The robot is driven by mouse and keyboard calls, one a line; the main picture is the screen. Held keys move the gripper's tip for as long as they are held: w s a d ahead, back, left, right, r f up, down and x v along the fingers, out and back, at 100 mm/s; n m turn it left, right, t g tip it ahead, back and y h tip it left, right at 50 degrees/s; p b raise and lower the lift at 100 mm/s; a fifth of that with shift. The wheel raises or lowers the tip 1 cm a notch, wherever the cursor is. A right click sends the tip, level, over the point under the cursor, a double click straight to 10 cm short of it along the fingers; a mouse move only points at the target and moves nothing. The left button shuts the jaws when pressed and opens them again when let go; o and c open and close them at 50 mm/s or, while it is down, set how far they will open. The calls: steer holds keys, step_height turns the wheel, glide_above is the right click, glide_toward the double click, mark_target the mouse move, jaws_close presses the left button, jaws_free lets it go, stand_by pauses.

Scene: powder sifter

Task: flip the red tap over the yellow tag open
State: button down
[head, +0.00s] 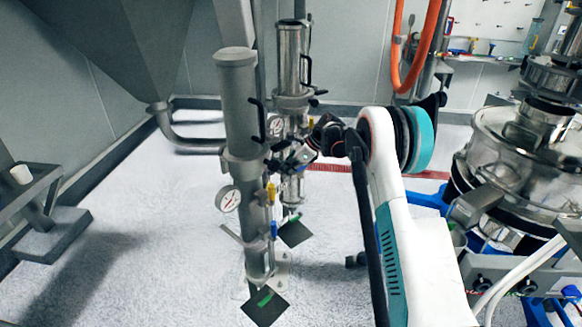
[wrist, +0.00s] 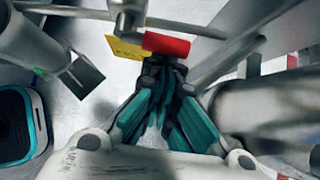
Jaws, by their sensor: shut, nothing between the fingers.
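The red tap (wrist: 167,45) shows in the wrist view as a short red handle lying across the picture, just ahead of my fingertips. A yellow tag (wrist: 125,48) sits directly to its left, partly behind it. My gripper (wrist: 164,68) is shut and empty, with its fingertips right at the lower edge of the red tap; I cannot tell whether they touch it. In the head view my gripper (head: 290,158) reaches left to the upright grey columns. I cannot make out the red tap there. A small yellow piece (head: 271,192) shows on the front column.
The front grey column (head: 238,110) carries a round gauge (head: 228,199) and black handles. A second column (head: 291,65) stands close behind it. A metal pipe (wrist: 265,105) lies right of my fingers in the wrist view. Steel machinery (head: 520,150) stands at the right.

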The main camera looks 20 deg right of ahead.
steer(key=shift+w+r+t, duration=0.1)
steer(key=shift+r+t, duration=0.1)
steer(key=shift+t, duration=0.5)
stand_by(0.4)
steer(key=s+r+n+t+b, duration=0.1)
steer(key=t, duration=0.1)
steer(key=s+a+r+n+t+h+b, duration=0.1)
steer(key=r+n+t, duration=0.1)
steer(key=t, duration=0.1)
steer(key=s+r+n+t+h+b, duration=0.1)
steer(key=r+t+b, duration=0.1)
steer(key=t, duration=0.1)
steer(key=shift+a+n, duration=0.2)
steer(key=shift+n, duration=0.2)
stand_by(0.5)
steer(key=shift+s+a, duration=0.1)
stand_by(0.7)
